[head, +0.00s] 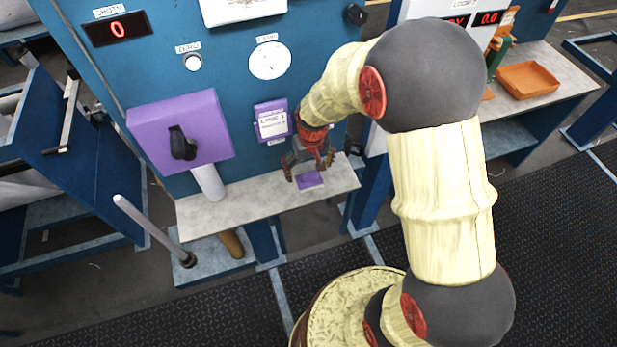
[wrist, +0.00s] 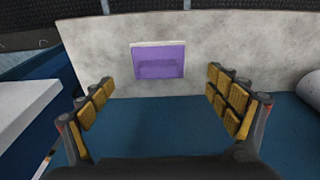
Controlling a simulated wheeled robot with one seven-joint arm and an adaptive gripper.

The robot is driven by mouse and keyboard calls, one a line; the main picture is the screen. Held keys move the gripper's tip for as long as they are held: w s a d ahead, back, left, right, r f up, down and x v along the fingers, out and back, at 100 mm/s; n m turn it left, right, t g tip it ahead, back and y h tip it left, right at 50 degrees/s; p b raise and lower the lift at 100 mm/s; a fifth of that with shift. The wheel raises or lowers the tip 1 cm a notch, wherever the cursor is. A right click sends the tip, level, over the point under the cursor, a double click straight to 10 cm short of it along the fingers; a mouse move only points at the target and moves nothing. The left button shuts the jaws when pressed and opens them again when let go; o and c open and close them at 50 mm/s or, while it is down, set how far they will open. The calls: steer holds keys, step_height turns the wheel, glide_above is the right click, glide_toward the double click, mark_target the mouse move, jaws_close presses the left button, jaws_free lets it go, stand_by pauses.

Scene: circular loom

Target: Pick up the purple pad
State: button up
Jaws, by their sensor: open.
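The purple pad (head: 309,180) lies on the grey shelf under the blue panel in the head view. In the wrist view the purple pad (wrist: 158,62) shows as a purple square with a pale rim, ahead of the fingers and between their lines. My gripper (head: 308,172) hangs just above the pad, with its fingers spread. In the wrist view my gripper (wrist: 168,105) is open, its yellow-padded fingers wide apart with nothing between them. I cannot tell the exact height of the fingertips above the pad.
A purple box with a black knob (head: 180,130) sticks out from the panel at left, above a white cylinder (head: 208,182). A purple-framed label (head: 272,121) is on the panel behind my gripper. An orange tray (head: 528,78) stands at far right.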

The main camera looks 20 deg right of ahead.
mark_target(308, 174)
steer(key=f, duration=0.4)
steer(key=shift+w+f, duration=0.2)
steer(key=shift+f, duration=0.1)
steer(key=shift+d+f, duration=0.15)
steer(key=shift+f, duration=0.1)
steer(key=c, duration=1.3)
